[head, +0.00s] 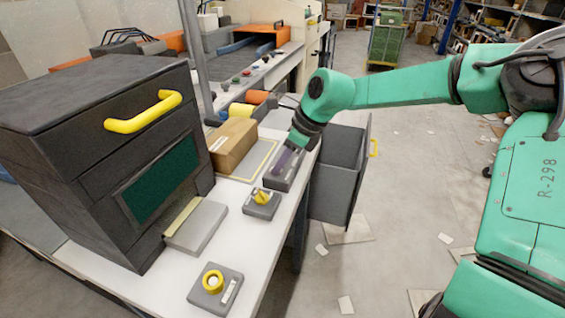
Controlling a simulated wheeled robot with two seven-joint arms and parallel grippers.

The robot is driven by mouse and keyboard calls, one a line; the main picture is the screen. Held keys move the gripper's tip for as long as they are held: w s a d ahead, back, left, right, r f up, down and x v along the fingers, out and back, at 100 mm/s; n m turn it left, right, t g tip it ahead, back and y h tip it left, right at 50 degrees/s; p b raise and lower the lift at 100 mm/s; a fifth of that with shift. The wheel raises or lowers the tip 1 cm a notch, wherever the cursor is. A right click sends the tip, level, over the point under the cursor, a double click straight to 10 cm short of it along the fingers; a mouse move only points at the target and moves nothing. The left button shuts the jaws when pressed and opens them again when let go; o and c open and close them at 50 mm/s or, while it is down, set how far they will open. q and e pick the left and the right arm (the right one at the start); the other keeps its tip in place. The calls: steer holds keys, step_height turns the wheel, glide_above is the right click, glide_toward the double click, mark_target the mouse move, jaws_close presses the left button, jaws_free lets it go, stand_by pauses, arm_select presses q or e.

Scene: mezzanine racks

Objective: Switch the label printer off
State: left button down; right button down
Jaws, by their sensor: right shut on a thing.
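The large dark grey machine (80,150) with a yellow handle (143,111) and a green window (160,180) stands at the left of the white bench; it looks like the label printer. A low grey control box (272,184) lies near the bench's right edge. My right gripper (287,160) reaches down onto this box and is shut on a part of it. My left gripper is out of view.
A brown carton (233,146) stands behind the control boxes. A flat grey slab (196,226) lies before the machine. A thin grey post rises behind. Papers lie on the open floor.

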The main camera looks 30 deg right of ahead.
steer(key=c, duration=0.7)
jaws_free()
steer(key=v, duration=1.4)
steer(key=shift+s+d+r, duration=0.15)
steer(key=shift+r, duration=0.05)
